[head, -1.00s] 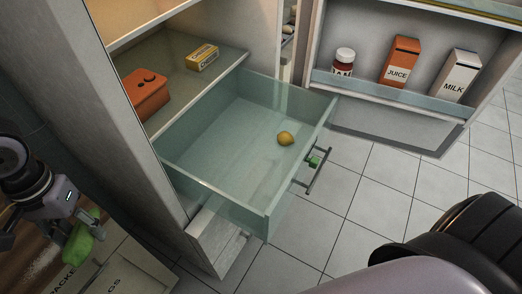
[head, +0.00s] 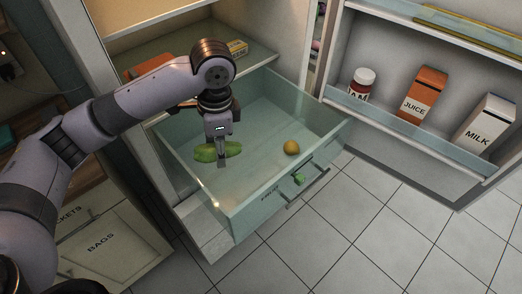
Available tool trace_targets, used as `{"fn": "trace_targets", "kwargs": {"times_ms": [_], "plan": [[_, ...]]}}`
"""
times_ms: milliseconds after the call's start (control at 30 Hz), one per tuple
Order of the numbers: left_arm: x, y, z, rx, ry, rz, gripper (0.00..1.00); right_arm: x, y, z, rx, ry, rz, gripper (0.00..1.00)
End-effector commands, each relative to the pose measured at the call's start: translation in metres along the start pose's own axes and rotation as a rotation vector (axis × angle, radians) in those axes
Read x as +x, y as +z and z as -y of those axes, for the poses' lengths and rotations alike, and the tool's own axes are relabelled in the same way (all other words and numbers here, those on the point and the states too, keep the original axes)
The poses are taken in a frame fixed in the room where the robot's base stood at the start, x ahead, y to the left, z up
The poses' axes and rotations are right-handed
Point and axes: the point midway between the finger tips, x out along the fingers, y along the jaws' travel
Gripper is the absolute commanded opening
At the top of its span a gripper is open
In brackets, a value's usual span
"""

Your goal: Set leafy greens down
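The leafy greens (head: 204,153) are a green bundle inside the open glass-walled drawer (head: 238,213), towards its left side. My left gripper (head: 221,162) reaches in from the left, points down and is closed around the middle of the greens, which show on both sides of its fingers. Whether the greens touch the drawer floor is hard to tell. My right gripper is not in view.
An orange box (head: 149,68) and yellow carton (head: 237,48) sit on the shelf above. The open door holds jam (head: 362,84), juice (head: 423,95) and milk (head: 488,122).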

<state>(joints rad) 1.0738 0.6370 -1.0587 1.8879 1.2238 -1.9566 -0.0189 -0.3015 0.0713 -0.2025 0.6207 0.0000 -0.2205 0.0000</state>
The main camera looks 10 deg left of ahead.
Motion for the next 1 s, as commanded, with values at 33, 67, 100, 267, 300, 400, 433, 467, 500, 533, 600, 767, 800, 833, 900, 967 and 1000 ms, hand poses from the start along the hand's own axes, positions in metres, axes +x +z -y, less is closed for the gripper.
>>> {"fn": "trace_targets", "kwargs": {"times_ms": [33,67,100,267,300,400,433,467,500,533,600,767,800,833,900,967,1000], "plan": [[-0.002,-0.004,0.003,0.072,-0.004,-0.002,0.18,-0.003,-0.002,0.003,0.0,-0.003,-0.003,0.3],[-0.002,-0.006,0.005,0.116,-0.009,-0.002,0.18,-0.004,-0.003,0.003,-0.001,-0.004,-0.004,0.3],[-0.003,-0.009,0.007,0.177,-0.014,-0.002,0.18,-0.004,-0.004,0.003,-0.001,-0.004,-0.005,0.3],[-0.004,-0.018,0.018,0.431,-0.039,-0.001,0.18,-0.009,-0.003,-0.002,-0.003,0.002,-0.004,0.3],[-0.005,-0.021,0.021,0.5,-0.045,-0.002,0.18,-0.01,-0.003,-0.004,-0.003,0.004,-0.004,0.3],[-0.005,-0.027,0.027,0.669,-0.062,0.0,0.18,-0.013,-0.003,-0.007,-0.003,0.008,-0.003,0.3],[-0.006,-0.028,0.029,0.719,-0.067,0.001,0.18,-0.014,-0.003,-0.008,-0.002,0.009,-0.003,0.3],[-0.006,-0.029,0.031,0.766,-0.072,0.003,0.18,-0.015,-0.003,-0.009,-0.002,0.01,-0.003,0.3],[-0.005,-0.031,0.033,0.824,-0.078,0.004,0.18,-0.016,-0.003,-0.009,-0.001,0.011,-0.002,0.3],[-0.005,-0.032,0.034,0.867,-0.082,0.005,0.18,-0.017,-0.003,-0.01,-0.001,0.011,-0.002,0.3],[-0.005,-0.034,0.038,0.952,-0.091,0.008,0.18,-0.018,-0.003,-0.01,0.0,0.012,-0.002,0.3],[-0.004,-0.037,0.042,1.083,-0.103,0.013,0.18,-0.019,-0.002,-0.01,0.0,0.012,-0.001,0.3],[-0.004,-0.037,0.043,1.1,-0.105,0.015,0.18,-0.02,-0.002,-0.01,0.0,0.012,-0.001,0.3],[-0.003,-0.038,0.043,1.11,-0.106,0.015,0.18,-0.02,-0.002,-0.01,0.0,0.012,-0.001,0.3],[0.004,-0.038,0.043,1.126,-0.106,0.016,0.18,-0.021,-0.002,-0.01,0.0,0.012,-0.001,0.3],[0.014,-0.039,0.043,1.129,-0.103,0.017,0.18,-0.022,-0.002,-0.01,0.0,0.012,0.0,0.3],[0.023,-0.039,0.043,1.13,-0.103,0.017,0.18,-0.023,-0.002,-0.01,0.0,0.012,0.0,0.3]]}}
